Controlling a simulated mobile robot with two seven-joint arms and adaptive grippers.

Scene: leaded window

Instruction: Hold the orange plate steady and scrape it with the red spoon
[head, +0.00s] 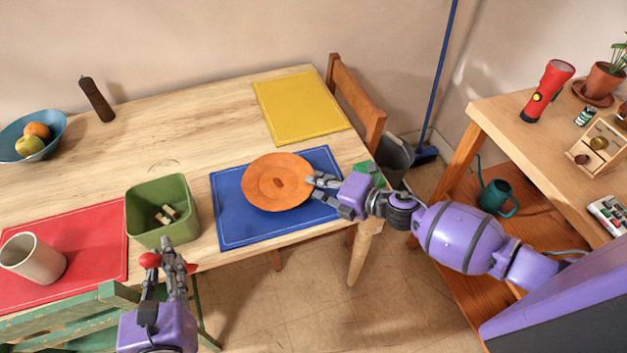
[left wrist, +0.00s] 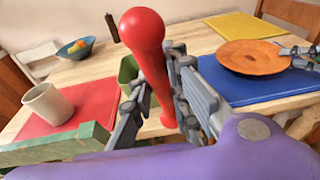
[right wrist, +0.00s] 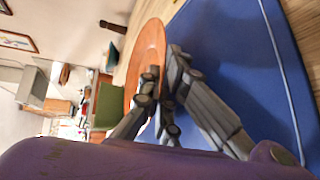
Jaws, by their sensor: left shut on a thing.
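The orange plate (head: 262,196) lies on the blue placemat (head: 232,222), with a small brown scrap (head: 278,183) near its middle. My left gripper (head: 168,254) is shut on the red spoon (left wrist: 152,65), in front of the green bin and well left of the plate. In the right wrist view the plate's rim (right wrist: 148,50) runs close by the fingers.
A green bin (head: 150,228) with several small pieces stands left of the blue mat. A beige cup (head: 38,258) is on a red mat (head: 100,262). A yellow mat (head: 300,108), blue fruit bowl (head: 50,145) and pepper mill (head: 97,99) are farther back. The table's middle is clear.

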